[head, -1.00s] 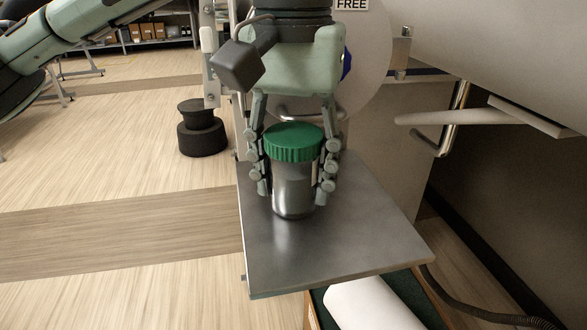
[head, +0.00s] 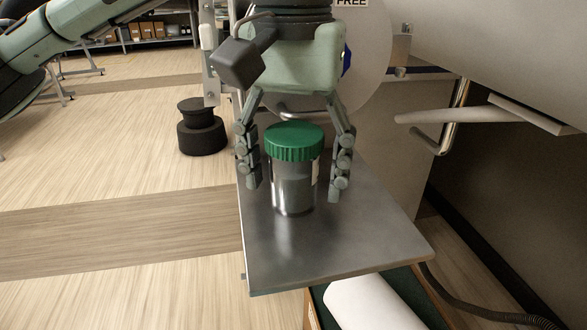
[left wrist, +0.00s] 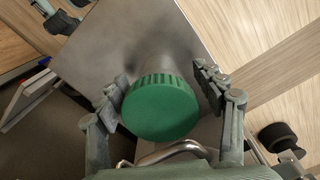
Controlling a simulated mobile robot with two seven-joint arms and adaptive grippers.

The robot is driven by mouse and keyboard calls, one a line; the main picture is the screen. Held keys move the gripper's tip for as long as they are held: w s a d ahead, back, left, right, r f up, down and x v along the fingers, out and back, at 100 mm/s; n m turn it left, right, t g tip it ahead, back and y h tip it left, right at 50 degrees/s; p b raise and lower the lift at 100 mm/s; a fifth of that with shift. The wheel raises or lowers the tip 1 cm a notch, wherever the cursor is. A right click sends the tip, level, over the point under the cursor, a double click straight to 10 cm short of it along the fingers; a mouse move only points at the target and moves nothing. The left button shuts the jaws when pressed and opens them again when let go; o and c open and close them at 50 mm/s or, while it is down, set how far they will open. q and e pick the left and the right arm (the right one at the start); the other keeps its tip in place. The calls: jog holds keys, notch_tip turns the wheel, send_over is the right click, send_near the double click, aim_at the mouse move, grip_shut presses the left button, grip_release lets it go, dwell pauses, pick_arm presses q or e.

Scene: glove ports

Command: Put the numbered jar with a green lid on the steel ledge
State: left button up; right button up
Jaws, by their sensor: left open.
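The jar with a green lid (head: 294,170) stands upright on the steel ledge (head: 330,245). Its body is clear or greyish, with a pale label edge at its right side; no number can be read. My left gripper (head: 294,192) is open around the jar, one finger on each side with a gap to it. In the left wrist view, the green lid (left wrist: 160,107) lies between the spread fingers of the left gripper (left wrist: 165,90), and the ledge (left wrist: 130,40) shows beneath.
A round pale port cover (head: 372,60) and a metal handle (head: 455,118) are behind and right of the ledge. A dark stepped cylinder (head: 202,130) stands on the floor at left. A white roll (head: 370,303) lies below the ledge. The front of the ledge is bare.

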pick_arm(q)
notch_tip(320, 180, up, 11)
jog(key=shift+r+p, duration=0.1)
jog(key=shift+p, duration=0.4)
jog(key=shift+r, duration=0.55)
pick_arm(e)
notch_tip(320, 180, down, 3)
jog(key=shift+a+f, duration=0.1)
jog(key=shift+f, duration=0.05)
jog(key=shift+s, duration=0.1)
